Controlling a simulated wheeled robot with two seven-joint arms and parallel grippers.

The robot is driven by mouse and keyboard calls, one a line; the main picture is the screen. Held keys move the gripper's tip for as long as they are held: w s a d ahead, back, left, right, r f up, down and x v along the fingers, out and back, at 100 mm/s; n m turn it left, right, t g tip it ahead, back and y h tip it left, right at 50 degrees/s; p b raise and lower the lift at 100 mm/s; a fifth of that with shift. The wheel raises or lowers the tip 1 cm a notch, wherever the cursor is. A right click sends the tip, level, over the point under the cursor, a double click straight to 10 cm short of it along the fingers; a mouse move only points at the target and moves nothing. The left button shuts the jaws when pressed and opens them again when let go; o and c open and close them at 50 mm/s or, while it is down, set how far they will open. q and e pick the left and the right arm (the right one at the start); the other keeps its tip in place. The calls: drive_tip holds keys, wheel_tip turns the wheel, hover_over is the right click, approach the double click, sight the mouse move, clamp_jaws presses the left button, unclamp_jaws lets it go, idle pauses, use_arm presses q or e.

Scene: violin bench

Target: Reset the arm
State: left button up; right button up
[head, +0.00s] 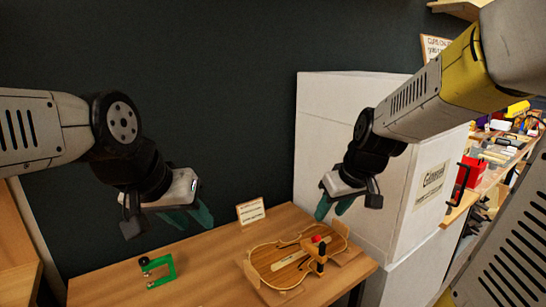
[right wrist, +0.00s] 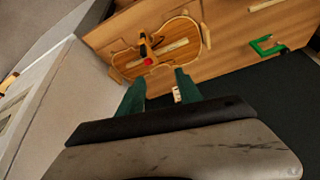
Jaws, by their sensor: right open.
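My left gripper (head: 189,216) hangs above the bench at the left, its green fingers apart and nothing between them. My right gripper (head: 333,207) is in the air in front of the white cabinet, above the bench's right part. In the right wrist view its two green fingers (right wrist: 158,86) are spread with nothing between them. Both arms are bent and raised clear of the bench. The violin body (head: 276,266) lies on the bench below, and it also shows in the right wrist view (right wrist: 182,29). A dark clamp with a red knob (head: 317,239) sits at it.
A small sign card (head: 250,211) stands at the back. The white cabinet (head: 335,125) rises close to my right gripper. A cluttered shelf with a red item (head: 467,178) is at the right.

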drive_tip(key=s+r+m+t, duration=0.1)
drive_tip(key=s+r+m, duration=0.2)
drive_tip(key=s, duration=0.9)
wheel_tip(320, 180, up, 3)
drive_tip(key=shift+a+r+m, duration=0.1)
drive_tip(key=shift+a+m, duration=0.1)
drive_tip(key=shift+m, duration=0.1)
drive_tip(key=shift+s, duration=0.1)
